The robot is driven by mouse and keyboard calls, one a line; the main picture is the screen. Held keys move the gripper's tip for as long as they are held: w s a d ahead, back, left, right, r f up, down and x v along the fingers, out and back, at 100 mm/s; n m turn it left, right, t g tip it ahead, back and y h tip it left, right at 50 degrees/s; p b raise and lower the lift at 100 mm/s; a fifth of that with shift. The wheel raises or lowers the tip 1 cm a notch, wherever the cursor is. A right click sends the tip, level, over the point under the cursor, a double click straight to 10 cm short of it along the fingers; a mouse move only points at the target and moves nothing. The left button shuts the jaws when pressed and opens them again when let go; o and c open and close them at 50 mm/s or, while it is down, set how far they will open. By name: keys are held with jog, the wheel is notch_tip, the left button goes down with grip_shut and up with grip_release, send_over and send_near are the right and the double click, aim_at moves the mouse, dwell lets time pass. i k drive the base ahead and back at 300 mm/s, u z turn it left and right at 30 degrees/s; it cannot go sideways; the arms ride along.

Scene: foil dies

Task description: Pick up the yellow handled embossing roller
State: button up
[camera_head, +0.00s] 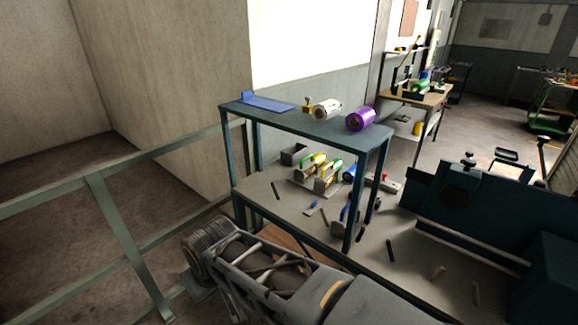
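Several small tools with yellow and green parts stand in a rack (301,178) on the lower bench top, under the raised shelf. One yellow and green piece (313,160) is at the back of this group. Another yellow part (323,172) is nearer the front. They are too small for me to tell which is the yellow handled embossing roller. A small yellow object (308,104) also stands on the raised shelf beside a white roll (327,109). My arm crosses the bottom of the view, in front of the bench, but my gripper cannot be made out.
The teal shelf (290,120) also carries a purple foil roll (360,119) and a blue flat piece (266,103). Its legs stand around the tools. A dark teal machine (465,205) is at the right. A green railing (110,170) runs along the left.

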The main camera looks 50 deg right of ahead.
aim_at(327, 177)
jog(key=i, duration=1.6)
jog(key=z, duration=2.45)
jog(key=i, duration=0.5)
jog(key=z, duration=0.1)
